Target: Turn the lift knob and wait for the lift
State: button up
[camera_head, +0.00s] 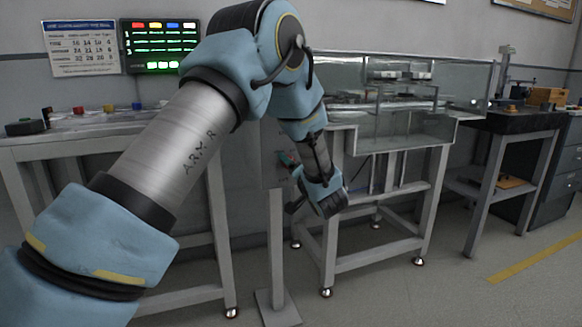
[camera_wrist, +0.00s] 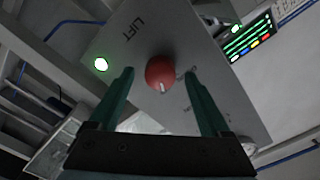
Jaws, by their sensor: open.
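The lift knob (camera_wrist: 161,73) is a red round knob with a pale mark, on a grey panel (camera_wrist: 215,95) labelled LIFT in the wrist view. A green lamp (camera_wrist: 100,64) glows on the panel beside it. My gripper (camera_wrist: 158,73) is open, with one green finger on each side of the knob. I cannot tell whether the fingers touch it. In the head view my gripper (camera_head: 288,160) is at the panel (camera_head: 272,150) on its grey post, and the knob is hidden there. The lift (camera_head: 400,95) appears to be the framed part inside the clear-walled tank.
The glass tank stands on a grey frame table (camera_head: 385,262) right of the post. A bench (camera_head: 75,130) with coloured buttons is at the left, under a lit display (camera_head: 160,45). A dark-topped table (camera_head: 515,122) stands at the far right. Floor (camera_head: 440,295) is clear in front.

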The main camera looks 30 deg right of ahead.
jog(key=shift+w, duration=0.45)
jog(key=shift+c, duration=0.2)
grip_shut()
